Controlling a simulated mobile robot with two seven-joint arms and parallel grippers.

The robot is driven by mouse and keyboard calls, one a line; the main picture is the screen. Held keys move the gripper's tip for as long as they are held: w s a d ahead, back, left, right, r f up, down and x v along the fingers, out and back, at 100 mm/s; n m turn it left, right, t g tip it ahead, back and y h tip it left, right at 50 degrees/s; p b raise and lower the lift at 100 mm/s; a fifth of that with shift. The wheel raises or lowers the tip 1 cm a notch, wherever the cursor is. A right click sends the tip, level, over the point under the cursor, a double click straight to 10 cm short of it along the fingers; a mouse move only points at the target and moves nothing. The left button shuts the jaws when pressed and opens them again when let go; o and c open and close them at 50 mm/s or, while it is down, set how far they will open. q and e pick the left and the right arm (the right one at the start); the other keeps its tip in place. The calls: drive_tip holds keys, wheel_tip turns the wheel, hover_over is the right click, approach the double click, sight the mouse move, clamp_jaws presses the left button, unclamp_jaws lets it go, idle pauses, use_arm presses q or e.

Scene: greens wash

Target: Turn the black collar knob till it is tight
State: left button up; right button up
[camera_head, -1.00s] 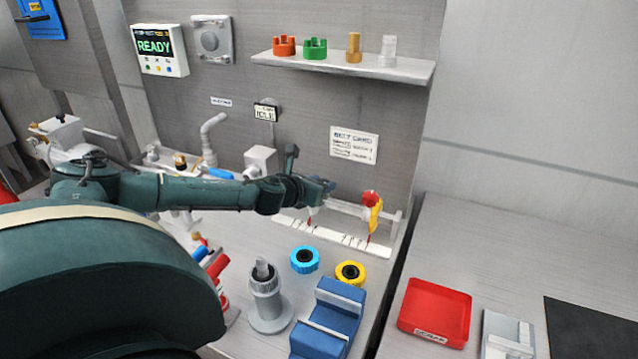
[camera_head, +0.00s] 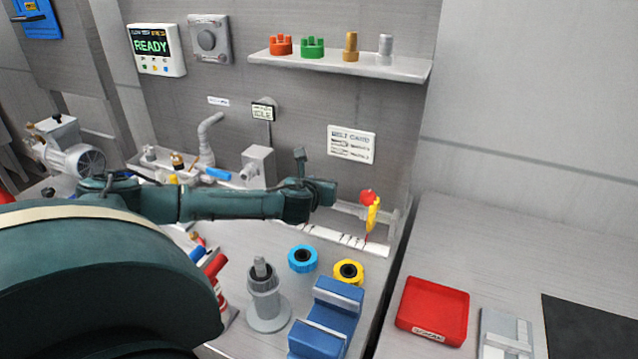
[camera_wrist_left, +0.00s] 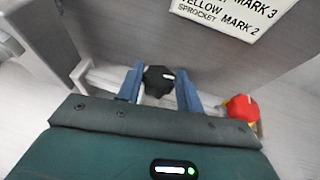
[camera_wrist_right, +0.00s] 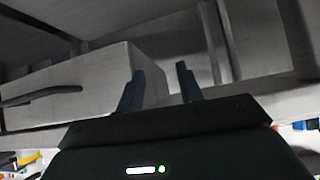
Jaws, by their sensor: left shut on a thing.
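The black collar knob (camera_wrist_left: 154,84), faceted with a small white mark, sits between the two blue fingers of my left gripper (camera_wrist_left: 160,76) in the left wrist view. The gripper is shut on it. In the head view my left gripper (camera_head: 322,192) is over the white rail at the back of the bench, and its arm hides the knob. I cannot tell from the picture how tight the knob is. My right gripper (camera_wrist_right: 160,86) shows only in its own wrist view, with its fingers apart and nothing between them.
A red and yellow piece (camera_head: 371,212) stands on the rail just right of my left gripper. A white marked scale (camera_head: 345,239) runs along its front. Blue (camera_head: 302,259) and yellow (camera_head: 348,272) rings, a grey post (camera_head: 266,300) and a blue block (camera_head: 325,318) stand nearer.

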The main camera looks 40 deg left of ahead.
use_arm(q)
drive_tip(key=o, duration=1)
drive_tip(key=b+v, duration=0.1)
drive_tip(key=v, duration=1.2)
drive_tip(key=shift+s, duration=0.1)
